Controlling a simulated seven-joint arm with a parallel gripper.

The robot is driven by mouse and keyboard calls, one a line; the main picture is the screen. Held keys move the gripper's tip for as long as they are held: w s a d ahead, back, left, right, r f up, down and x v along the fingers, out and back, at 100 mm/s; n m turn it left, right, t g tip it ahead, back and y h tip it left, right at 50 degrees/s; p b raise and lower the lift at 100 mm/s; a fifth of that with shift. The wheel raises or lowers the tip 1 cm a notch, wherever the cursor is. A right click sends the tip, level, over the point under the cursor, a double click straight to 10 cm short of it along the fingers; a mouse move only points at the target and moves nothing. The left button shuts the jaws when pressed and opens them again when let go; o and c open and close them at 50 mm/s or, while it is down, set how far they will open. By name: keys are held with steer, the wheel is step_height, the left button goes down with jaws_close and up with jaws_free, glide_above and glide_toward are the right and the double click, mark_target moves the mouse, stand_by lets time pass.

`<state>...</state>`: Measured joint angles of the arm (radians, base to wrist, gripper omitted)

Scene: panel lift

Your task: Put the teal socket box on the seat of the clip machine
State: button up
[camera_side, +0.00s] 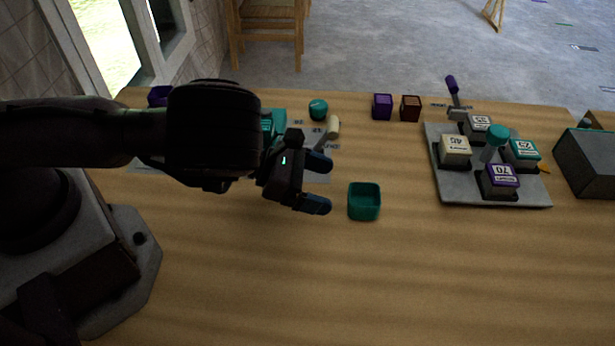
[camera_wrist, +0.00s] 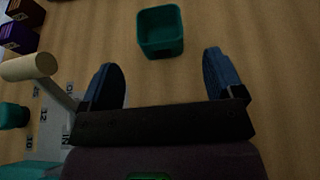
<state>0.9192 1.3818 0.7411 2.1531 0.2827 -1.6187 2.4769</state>
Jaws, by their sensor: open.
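The teal socket box (camera_side: 364,203) is a small open-topped box standing upright on the table, in the middle of the side view. It also shows at the top of the wrist view (camera_wrist: 160,30), ahead of my fingers. My gripper (camera_side: 318,183) is open and empty, just left of the box and apart from it. In the wrist view its two fingers (camera_wrist: 165,82) are spread wide. A grey plate with a cream-handled lever (camera_side: 333,128) and teal parts lies behind my gripper, mostly hidden by my arm. I cannot tell whether this is the clip machine.
A grey plate (camera_side: 450,188) at the right holds several labelled blocks, a teal-topped post (camera_side: 496,135) and a purple lever (camera_side: 452,86). Purple (camera_side: 382,106) and brown (camera_side: 410,107) cubes and a teal round piece (camera_side: 318,109) stand at the back. A grey box (camera_side: 585,165) is far right. The front table is clear.

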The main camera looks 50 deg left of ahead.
steer(key=shift+v, duration=1.35)
steer(key=w+a+r+n+t+y, duration=0.2)
steer(key=w+a+r+n+y, duration=0.4)
steer(key=n, duration=0.9)
steer(key=s+a+r+n+g+y, duration=0.1)
steer(key=s+a+r+n, duration=0.2)
steer(key=r+n, duration=0.6)
steer(key=s+a+r+n+g+y, duration=0.2)
steer(key=s+r+n, duration=0.4)
steer(key=r+n, duration=0.3)
steer(key=a+n, duration=0.1)
steer(key=n, duration=0.2)
steer(key=shift+s+r, duration=0.2)
steer(key=shift+s, duration=0.15)
steer(key=shift+o, duration=0.2)
steer(key=s+r+n+g, duration=0.1)
steer(key=s+r+n, duration=0.1)
steer(key=s+n, duration=0.2)
steer(key=s+r+n+g, duration=0.1)
steer(key=s+r+n, duration=0.2)
steer(key=s, duration=0.5)
steer(key=shift+s+a+r+n+g+y, duration=0.25)
steer(key=shift+s+a+n+g, duration=0.2)
steer(key=shift+n, duration=0.25)
steer(key=shift+o, duration=0.2)
steer(key=shift+s+n, duration=0.3)
steer(key=shift+s, duration=0.15)
